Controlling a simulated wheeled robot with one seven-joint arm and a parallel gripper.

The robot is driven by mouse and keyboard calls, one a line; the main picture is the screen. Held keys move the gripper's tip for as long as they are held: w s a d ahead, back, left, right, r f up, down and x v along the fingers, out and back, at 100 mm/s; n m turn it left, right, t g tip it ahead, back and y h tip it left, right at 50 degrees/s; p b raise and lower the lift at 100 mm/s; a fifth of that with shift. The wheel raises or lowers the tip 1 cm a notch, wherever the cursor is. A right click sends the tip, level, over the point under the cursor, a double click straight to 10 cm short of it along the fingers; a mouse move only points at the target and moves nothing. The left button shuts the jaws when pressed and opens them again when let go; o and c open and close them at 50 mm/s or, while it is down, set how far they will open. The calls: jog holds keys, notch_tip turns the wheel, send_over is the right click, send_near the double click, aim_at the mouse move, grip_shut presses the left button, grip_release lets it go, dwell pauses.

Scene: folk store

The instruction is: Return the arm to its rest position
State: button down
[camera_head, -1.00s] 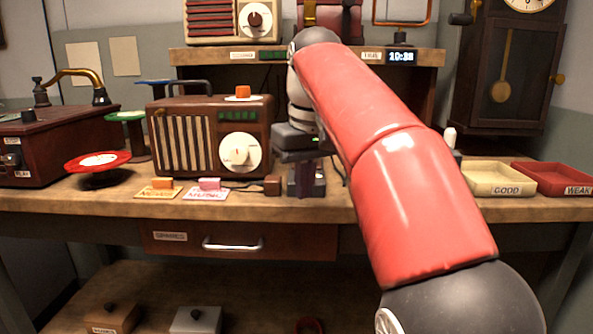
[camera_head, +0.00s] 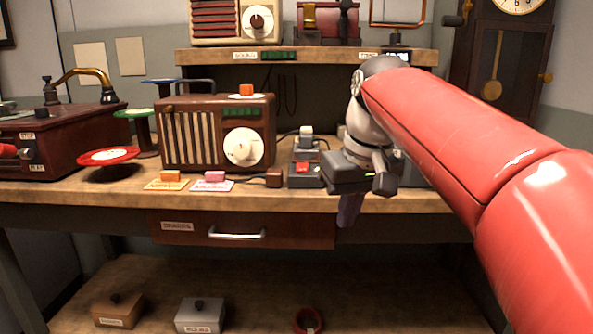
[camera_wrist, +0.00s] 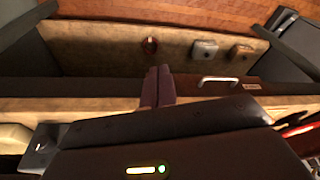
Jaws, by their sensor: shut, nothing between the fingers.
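My red arm reaches in from the right in the head view. My gripper (camera_head: 348,210) hangs at the front edge of the workbench (camera_head: 420,203), right of the radio. Its fingers point down and show dark purple. In the wrist view the fingers of my gripper (camera_wrist: 158,86) lie together, with nothing between them. They are seen against the bench edge and the lower shelf. The gripper is apart from the radio (camera_head: 222,135) and the drawer handle (camera_head: 237,235).
A device with a red button (camera_head: 303,170) stands just left of my gripper. An orange block (camera_head: 170,176) and a pink block (camera_head: 215,176) rest on labelled cards. A red reel (camera_head: 108,156) is at left. The lower shelf (camera_head: 255,300) holds two lidded boxes and a red ring.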

jog(key=s+d+f+m+t, duration=0.1)
jog(key=s+d+f, duration=0.2)
jog(key=s+f, duration=0.5)
jog(key=s+d+f+m+t+h, duration=0.1)
jog(key=s+d+f, duration=0.3)
jog(key=s+f, duration=0.5)
notch_tip(320, 180, down, 2)
jog(key=shift+f+m+t+h, duration=0.25)
jog(key=shift+m+t, duration=0.25)
jog(key=shift+m, duration=0.3)
